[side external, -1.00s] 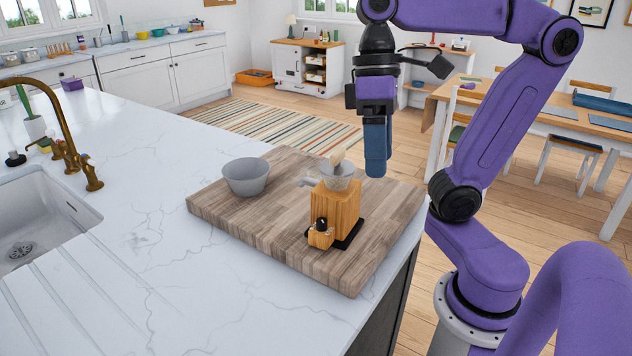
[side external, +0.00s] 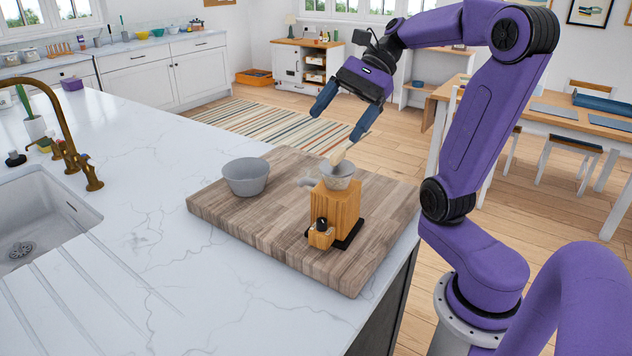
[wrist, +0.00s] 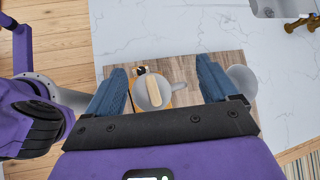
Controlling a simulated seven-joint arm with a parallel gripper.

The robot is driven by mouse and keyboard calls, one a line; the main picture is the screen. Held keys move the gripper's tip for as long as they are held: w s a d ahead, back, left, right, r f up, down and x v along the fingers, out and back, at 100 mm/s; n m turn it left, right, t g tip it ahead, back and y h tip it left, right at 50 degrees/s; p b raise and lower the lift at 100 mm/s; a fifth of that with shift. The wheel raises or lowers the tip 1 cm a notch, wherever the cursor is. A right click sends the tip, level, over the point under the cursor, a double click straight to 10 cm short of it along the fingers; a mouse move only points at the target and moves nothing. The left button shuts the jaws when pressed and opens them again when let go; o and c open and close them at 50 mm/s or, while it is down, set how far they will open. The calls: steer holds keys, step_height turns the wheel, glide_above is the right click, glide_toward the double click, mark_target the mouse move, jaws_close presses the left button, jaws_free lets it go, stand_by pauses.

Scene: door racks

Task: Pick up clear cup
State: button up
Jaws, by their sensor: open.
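A clear, greyish cup (side external: 338,178) with a handle on its left sits on top of a wooden block-like stand (side external: 338,208) on the cutting board. A light wooden stick (side external: 338,155) rests in or across it. In the wrist view the cup (wrist: 140,95) lies between the fingers, with the stick (wrist: 154,94) over it and its handle pointing right. My gripper (side external: 338,124) is open and empty, tilted, above and behind the cup in the side view. It also shows in the wrist view (wrist: 160,85). No finger visibly touches the cup.
A grey bowl (side external: 246,177) stands on the left of the wooden cutting board (side external: 270,235). The white marble counter (side external: 130,190) is largely clear. A sink (side external: 40,225) and brass tap (side external: 75,150) are at the left. The counter's edge runs along the right.

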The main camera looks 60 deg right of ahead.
steer(key=d+r+m+t+h, duration=0.2)
steer(key=d+m+t+h, duration=0.2)
steer(key=d+m+t, duration=0.9)
steer(key=d+f+g, duration=0.1)
steer(key=f, duration=0.5)
steer(key=d+f+m+g, duration=0.1)
steer(key=f, duration=0.5)
steer(key=d+f+m+g, duration=0.1)
steer(key=f, duration=0.6)
steer(key=shift+d+f, duration=0.1)
steer(key=shift+d, duration=0.05)
steer(key=shift+f, duration=0.25)
steer(key=shift+w+f, duration=0.15)
steer(key=shift+w, duration=0.15)
glide_toward(309, 175)
steer(key=w+f, duration=0.2)
steer(key=w, duration=0.1)
steer(key=w+f, duration=0.1)
steer(key=w, duration=0.1)
steer(key=shift+w+f, duration=0.15)
steer(key=shift+f, duration=0.25)
steer(key=shift+w+d+r+x, duration=0.1)
steer(key=shift+x, duration=0.8)
steer(key=shift+w+d+r+x, duration=0.1)
steer(key=shift+x, duration=0.75)
steer(key=shift+d+r+x, duration=0.1)
steer(key=shift+x, duration=0.8)
steer(key=c, duration=1.1)
